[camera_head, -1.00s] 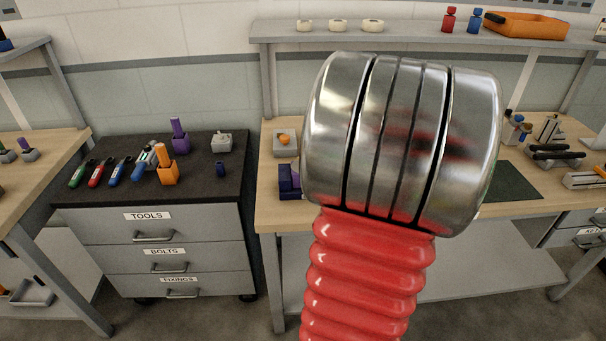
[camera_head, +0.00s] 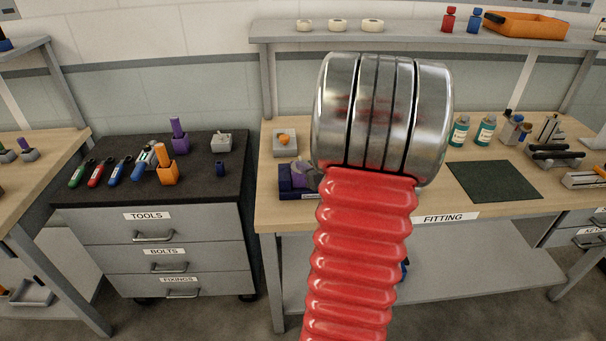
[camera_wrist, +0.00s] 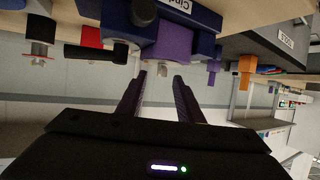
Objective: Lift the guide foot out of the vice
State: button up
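The dark blue vice (camera_head: 286,180) sits at the left front of the wooden bench, partly hidden behind my arm. A purple piece, which looks like the guide foot, shows in it, small in the head view. In the wrist view, which is upside down, the blue vice (camera_wrist: 205,44) is at the top, with the purple guide foot (camera_wrist: 174,42) between its blue parts. My gripper (camera_wrist: 159,75) is open, its two dark fingers apart and pointing toward the purple piece. Nothing is between the fingers, and a gap seems to separate the tips from the piece.
My red and metal arm covers the bench middle. A grey block with an orange knob (camera_head: 285,139) stands behind the vice. Bottles (camera_head: 485,130) and a dark mat (camera_head: 494,181) lie to the right. The black-topped drawer cabinet (camera_head: 110,195) with tools is left.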

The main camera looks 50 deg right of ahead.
aim_at(302, 160)
jog(key=shift+x, duration=2.6)
jog(key=shift+w+a+r, duration=0.1)
jog(key=shift+w+r, duration=0.05)
jog(key=shift+r, duration=0.05)
jog(key=shift+c, duration=0.6)
grip_shut()
jog(key=shift+r, duration=0.1)
